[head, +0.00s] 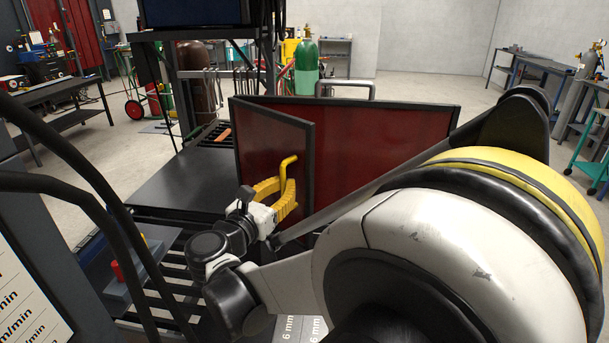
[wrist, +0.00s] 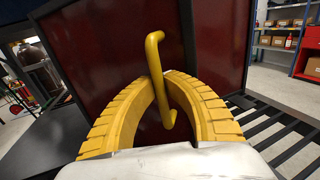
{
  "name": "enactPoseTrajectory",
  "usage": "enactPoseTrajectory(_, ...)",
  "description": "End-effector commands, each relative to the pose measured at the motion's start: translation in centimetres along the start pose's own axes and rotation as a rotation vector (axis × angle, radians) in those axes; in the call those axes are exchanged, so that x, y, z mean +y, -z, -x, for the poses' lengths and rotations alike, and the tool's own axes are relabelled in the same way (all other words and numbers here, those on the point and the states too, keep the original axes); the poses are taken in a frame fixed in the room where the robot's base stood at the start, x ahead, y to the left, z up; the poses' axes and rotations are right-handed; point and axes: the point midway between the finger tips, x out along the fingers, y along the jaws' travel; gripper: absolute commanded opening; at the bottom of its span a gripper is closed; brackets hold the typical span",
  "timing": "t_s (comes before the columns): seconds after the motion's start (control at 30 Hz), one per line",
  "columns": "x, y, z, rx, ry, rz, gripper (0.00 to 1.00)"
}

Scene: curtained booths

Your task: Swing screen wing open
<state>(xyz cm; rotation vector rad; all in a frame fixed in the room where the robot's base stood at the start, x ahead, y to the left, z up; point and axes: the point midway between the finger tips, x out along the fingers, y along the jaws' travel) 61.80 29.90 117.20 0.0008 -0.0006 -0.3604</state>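The screen wing (head: 262,128) is a dark red panel in a dark frame, standing upright and angled from the wider red screen panel (head: 385,138). A bent yellow handle (head: 290,161) sticks out from its face. My gripper (head: 286,185) has curved yellow fingers closed in on the handle. In the wrist view, the handle (wrist: 155,48) passes between the two fingertips (wrist: 161,78), which come close together on its bar. The wing (wrist: 105,50) fills the view behind it. My arm hides the lower right of the wide panel in the head view.
A dark tabletop (head: 185,178) lies left of the wing, with black slats (head: 160,285) in front. A slatted surface also shows at lower right in the wrist view (wrist: 275,118). Gas cylinders (head: 306,68) stand behind. Open floor (head: 430,92) lies beyond the screen.

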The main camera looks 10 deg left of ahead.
Motion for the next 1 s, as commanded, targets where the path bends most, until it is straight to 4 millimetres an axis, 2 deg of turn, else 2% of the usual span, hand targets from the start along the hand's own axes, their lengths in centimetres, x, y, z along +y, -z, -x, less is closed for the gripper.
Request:
enactPoseTrajectory(0.1,0.9,0.0,1.6,0.001,-0.001,0.000,0.00)
enactPoseTrajectory(0.3,1.9,0.0,3.2,0.001,0.001,0.000,0.00)
enactPoseTrajectory(0.87,2.4,0.1,3.9,0.002,0.003,-0.001,0.00)
enactPoseTrajectory(0.97,2.4,0.1,3.9,0.001,0.003,-0.001,0.29)
enactPoseTrajectory(1.0,2.4,0.1,3.9,0.001,0.003,-0.001,0.34)
